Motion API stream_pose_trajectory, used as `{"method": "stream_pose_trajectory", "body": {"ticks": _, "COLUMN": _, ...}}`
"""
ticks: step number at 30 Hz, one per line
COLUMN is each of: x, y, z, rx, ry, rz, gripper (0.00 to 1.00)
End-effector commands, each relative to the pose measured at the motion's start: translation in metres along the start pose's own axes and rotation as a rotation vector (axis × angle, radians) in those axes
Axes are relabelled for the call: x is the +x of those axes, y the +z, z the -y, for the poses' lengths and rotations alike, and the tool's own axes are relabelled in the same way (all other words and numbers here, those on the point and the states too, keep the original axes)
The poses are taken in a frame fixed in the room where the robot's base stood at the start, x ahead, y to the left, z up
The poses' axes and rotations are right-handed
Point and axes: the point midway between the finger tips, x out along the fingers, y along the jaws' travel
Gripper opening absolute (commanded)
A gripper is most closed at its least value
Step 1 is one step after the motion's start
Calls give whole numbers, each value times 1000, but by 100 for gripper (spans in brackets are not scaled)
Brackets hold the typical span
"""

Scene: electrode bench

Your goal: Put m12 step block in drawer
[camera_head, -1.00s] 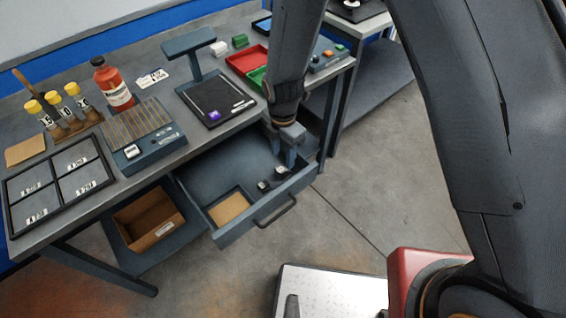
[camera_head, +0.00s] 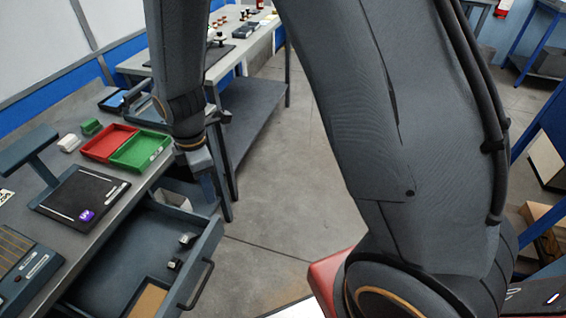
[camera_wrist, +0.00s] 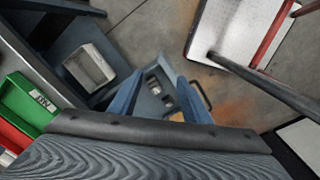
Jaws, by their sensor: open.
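The drawer (camera_head: 120,250) is pulled out from under the bench. Two small dark-and-silver blocks lie apart on its floor near the front: one block (camera_head: 187,240) and another block (camera_head: 174,264). Their markings are too small to read, so I cannot tell which is the m12 step block. Both also show in the wrist view, the one block (camera_wrist: 154,86) and the other block (camera_wrist: 168,101), between my fingers as seen from above.
A brown panel (camera_head: 150,301) lies in the drawer. A whitish bin (camera_head: 173,199) is beyond the drawer's far end. Red (camera_head: 107,143) and green (camera_head: 141,150) trays and a black pad (camera_head: 80,195) are on the bench. Open floor lies right of the drawer.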

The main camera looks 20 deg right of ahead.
Motion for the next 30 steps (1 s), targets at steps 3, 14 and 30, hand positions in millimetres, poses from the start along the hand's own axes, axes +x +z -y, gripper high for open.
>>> {"method": "stream_pose_trajectory", "body": {"ticks": 3, "x": -35, "y": 54, "z": 17, "rx": 411, "ry": 20, "rz": -5, "gripper": 44}}
{"method": "stream_pose_trajectory", "body": {"ticks": 14, "x": -93, "y": 159, "z": 96, "rx": 1470, "ry": 55, "rz": -29, "gripper": 44}}
{"method": "stream_pose_trajectory", "body": {"ticks": 30, "x": -100, "y": 173, "z": 114, "rx": 1689, "ry": 60, "rz": -37, "gripper": 44}}
